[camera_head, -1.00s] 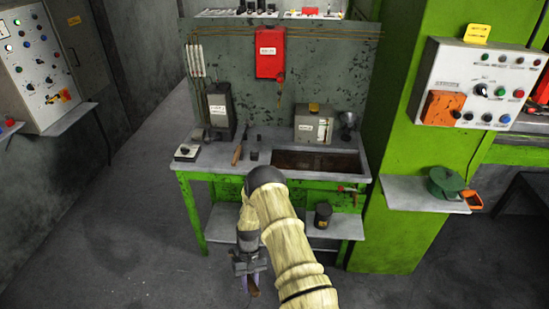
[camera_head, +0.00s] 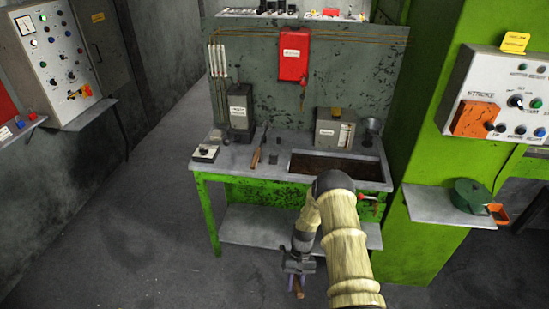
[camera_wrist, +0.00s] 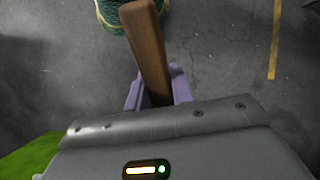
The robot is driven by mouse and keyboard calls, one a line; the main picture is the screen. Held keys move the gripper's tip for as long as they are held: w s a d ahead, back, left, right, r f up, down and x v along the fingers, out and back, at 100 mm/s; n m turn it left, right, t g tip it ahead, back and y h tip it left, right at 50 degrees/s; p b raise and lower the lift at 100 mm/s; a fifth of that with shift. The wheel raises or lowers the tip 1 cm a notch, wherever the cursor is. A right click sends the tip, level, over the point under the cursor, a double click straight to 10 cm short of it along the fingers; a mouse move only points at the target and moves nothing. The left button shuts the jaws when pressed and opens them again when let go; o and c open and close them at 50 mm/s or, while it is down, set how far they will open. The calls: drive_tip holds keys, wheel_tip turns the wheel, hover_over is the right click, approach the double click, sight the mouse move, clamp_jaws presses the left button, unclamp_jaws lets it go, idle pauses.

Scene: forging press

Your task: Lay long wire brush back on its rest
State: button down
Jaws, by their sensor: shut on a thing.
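My gripper (camera_head: 298,277) hangs low in front of the green workbench, at the bottom of the head view. Its purple fingers are shut on a brown wooden handle, which I take to be the long wire brush (camera_wrist: 149,48). In the wrist view the handle sticks out from between the fingers toward the top edge. The brush also shows below the fingers in the head view (camera_head: 298,292). Its bristles do not show in either view. I cannot tell which spot is its rest.
The workbench (camera_head: 225,158) carries a wooden-handled tool (camera_head: 258,156), a small box (camera_head: 205,153), a grey box (camera_head: 334,130) and a sunken tray (camera_head: 330,154). A green pillar (camera_head: 430,150) with a shelf (camera_head: 436,207) stands right. The floor at left is clear.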

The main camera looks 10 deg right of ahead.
drive_tip(key=w+a+r+m+t+h+p, duration=0.1)
drive_tip(key=w+r+t+p, duration=0.1)
drive_tip(key=r, duration=0.7)
drive_tip(key=w+r+m+t+h+p, duration=0.1)
drive_tip(key=w+r+m+t+p, duration=0.1)
drive_tip(key=r+p, duration=0.3)
wheel_tip(320, 180, up, 4)
drive_tip(key=shift+w+a+t, duration=0.35)
drive_tip(key=shift+a+t, duration=0.05)
drive_tip(key=shift+t, duration=0.5)
